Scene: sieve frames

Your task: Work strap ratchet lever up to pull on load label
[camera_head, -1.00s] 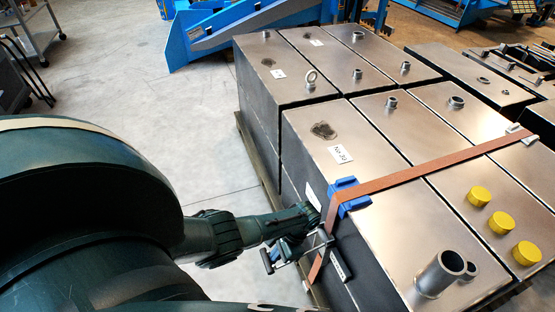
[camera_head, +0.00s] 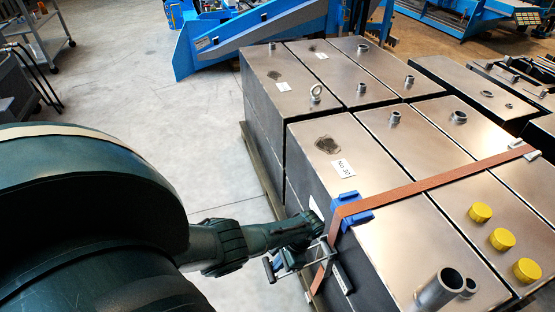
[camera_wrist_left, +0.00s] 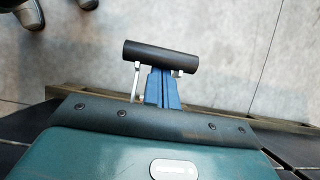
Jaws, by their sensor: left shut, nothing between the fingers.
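An orange strap (camera_head: 430,184) runs over the steel-topped boxes and down their near left side, through a blue corner protector (camera_head: 350,211). The ratchet lever (camera_head: 271,269) sticks out from the strap's hanging part as a pale metal frame. In the left wrist view its dark cross bar (camera_wrist_left: 160,56) sits on two metal side arms. My left gripper (camera_wrist_left: 162,88) has its blue fingers shut together, between those arms and close to the bar; contact is unclear. In the head view it is at the lever, fingertips mostly hidden. A white label (camera_head: 343,168) lies on one box top; its wording is hard to read.
Yellow caps (camera_head: 502,239) and an open pipe (camera_head: 440,289) stand up from the box tops. A wooden pallet edge (camera_head: 262,165) runs along the boxes' left side. Blue machinery (camera_head: 250,35) stands behind.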

